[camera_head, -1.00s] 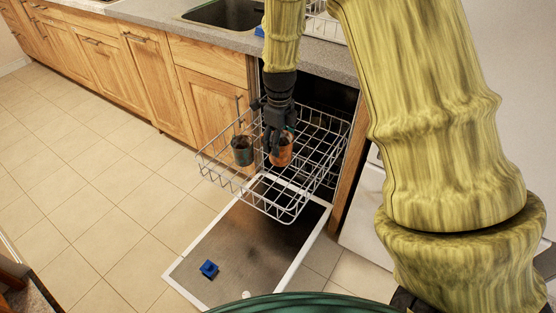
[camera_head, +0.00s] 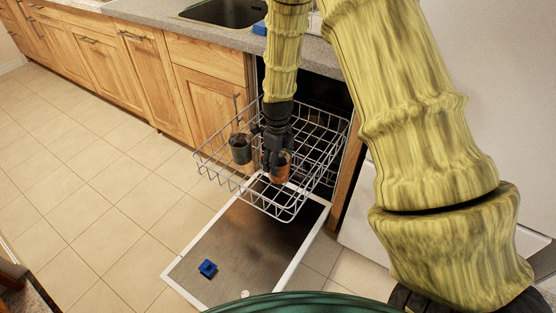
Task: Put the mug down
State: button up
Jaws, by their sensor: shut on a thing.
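An orange-brown mug (camera_head: 281,173) is in my gripper (camera_head: 275,165), over the pulled-out wire dishwasher rack (camera_head: 282,214). My gripper points down and is shut on the mug; the fingers cover part of it. The mug looks roughly upright and is at the rack's level; I cannot tell whether it touches the wires. A dark grey mug (camera_head: 240,149) stands in the rack just to the left of my gripper, apart from the held mug.
The dishwasher door (camera_head: 245,245) lies open below the rack, with a blue object (camera_head: 208,268) on it. Wooden cabinets (camera_head: 205,105) and a counter with a sink (camera_head: 225,12) stand behind. The rack's right part looks empty. Tiled floor on the left is clear.

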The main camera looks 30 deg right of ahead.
jog(key=o, duration=1.2)
notch_tip(320, 180, up, 12)
jog(key=shift+r+p, duration=0.1)
jog(key=shift+p, duration=0.35)
